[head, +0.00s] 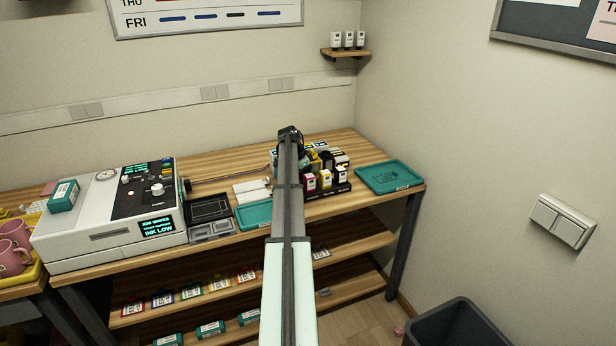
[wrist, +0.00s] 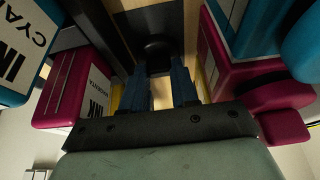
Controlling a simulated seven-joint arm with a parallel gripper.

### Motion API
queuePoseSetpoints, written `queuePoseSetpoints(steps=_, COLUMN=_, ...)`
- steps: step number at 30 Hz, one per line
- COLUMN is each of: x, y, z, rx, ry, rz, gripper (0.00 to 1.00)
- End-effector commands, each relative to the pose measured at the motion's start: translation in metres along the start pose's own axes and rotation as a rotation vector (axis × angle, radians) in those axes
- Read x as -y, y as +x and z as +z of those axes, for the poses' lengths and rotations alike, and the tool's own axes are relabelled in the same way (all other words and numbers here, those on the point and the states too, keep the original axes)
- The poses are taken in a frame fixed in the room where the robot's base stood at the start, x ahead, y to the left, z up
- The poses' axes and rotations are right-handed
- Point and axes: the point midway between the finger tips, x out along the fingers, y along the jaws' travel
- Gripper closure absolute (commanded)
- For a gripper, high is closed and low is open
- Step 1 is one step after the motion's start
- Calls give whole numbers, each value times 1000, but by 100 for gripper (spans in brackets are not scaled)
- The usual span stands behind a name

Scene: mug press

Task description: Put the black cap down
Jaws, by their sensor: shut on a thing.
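The black cap (wrist: 160,46) shows in the wrist view as a dark round shape at the fingertips. My gripper (wrist: 162,74) is shut on it, with a blue finger on each side. The gripper is low between ink bottles. A cyan bottle (wrist: 24,48) and a magenta bottle (wrist: 72,92) are on the left of the wrist view. Another magenta bottle (wrist: 222,62) and a teal one (wrist: 252,25) are close on the right. In the head view my arm hides the gripper and the cap. I cannot tell whether the cap touches a surface beneath.
In the head view, a rack of ink bottles (head: 338,189) stands just right of my arm. A green tray (head: 388,177) lies at the bench's right end. The white printing machine (head: 112,215) stands on the left, with dark trays (head: 209,209) beside it. Room between the bottles is tight.

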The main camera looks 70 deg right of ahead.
Motion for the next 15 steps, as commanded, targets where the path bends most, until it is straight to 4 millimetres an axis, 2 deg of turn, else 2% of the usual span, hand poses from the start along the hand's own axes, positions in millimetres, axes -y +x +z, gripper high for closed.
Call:
queuePoseSetpoints(steps=5, x=0, y=3, z=1, rx=0, ry=0, rz=0, gripper=100)
queuePoseSetpoints(steps=6, x=0, y=3, z=1, rx=0, ry=0, rz=0, gripper=69)
queuePoseSetpoints(steps=8, x=0, y=3, z=1, rx=0, ry=0, rz=0, gripper=63)
queuePoseSetpoints(steps=15, x=0, y=2, z=1, rx=0, ry=0, rz=0, gripper=61)
